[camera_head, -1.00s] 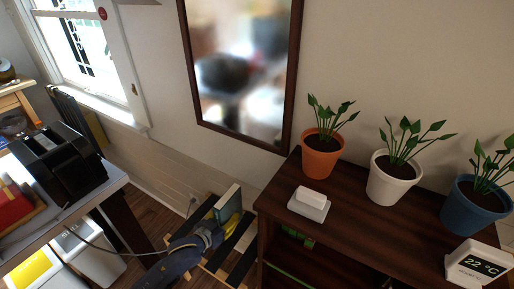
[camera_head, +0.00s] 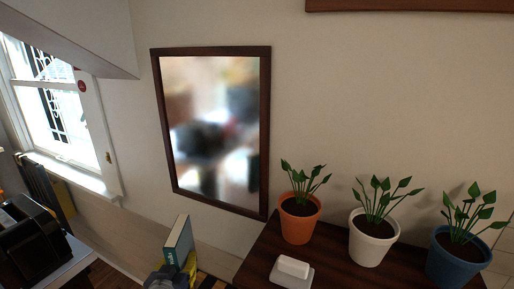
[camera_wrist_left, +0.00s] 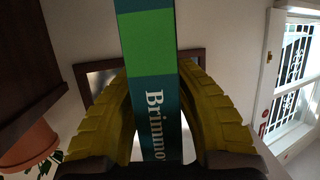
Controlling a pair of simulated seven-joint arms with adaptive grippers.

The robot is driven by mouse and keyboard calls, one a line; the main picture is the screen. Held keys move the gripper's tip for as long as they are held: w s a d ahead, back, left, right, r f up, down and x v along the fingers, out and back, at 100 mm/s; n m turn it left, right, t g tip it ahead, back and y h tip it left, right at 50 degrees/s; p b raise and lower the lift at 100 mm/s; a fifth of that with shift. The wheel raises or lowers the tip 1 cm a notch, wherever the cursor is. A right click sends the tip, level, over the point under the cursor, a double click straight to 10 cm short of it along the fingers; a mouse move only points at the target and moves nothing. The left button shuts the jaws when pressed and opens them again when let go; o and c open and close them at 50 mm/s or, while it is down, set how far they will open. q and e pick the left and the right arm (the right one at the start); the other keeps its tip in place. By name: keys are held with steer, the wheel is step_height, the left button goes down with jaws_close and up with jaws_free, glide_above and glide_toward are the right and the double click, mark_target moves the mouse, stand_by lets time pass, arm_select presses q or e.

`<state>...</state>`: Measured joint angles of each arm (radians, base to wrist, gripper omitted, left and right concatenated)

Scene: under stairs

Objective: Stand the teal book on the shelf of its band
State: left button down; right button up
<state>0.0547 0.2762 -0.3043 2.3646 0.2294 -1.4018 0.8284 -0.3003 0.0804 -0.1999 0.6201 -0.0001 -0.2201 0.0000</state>
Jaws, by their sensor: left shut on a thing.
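The teal book (camera_head: 178,243) stands roughly upright with its page block and cover edge showing in the head view. My left gripper (camera_head: 180,268) is shut on its lower part, to the left of the dark wooden bookcase (camera_head: 251,264). In the left wrist view the book's spine (camera_wrist_left: 152,90) is teal with a bright green band and white lettering, between the yellow fingers (camera_wrist_left: 152,110). The bookcase's shelves are out of the head view; only its top shows. My right gripper is not in view.
On the bookcase top stand an orange pot (camera_head: 299,226), a white pot (camera_head: 372,247), a blue pot (camera_head: 457,262), all with plants, and a white block on a base (camera_head: 291,272). A framed mirror (camera_head: 212,130) hangs behind. A black device (camera_head: 30,245) is at left.

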mark_target(183, 248)
arm_select(q)
steer(key=r, duration=0.4)
steer(key=shift+s+d+r, duration=0.1)
steer(key=shift+s+d, duration=0.1)
steer(key=shift+w+d+r, duration=0.15)
steer(key=shift+d+r, duration=0.05)
steer(key=shift+r, duration=0.2)
steer(key=shift+a+f, duration=0.1)
stand_by(0.3)
steer(key=shift+f, duration=0.3)
steer(key=w+a+f, duration=0.2)
steer(key=w+f, duration=0.2)
steer(key=f, duration=0.8)
steer(key=w+a+f, duration=0.3)
steer(key=w+f, duration=0.1)
steer(key=f, duration=2.7)
steer(key=shift+d+f, duration=0.15)
steer(key=shift+d, duration=0.1)
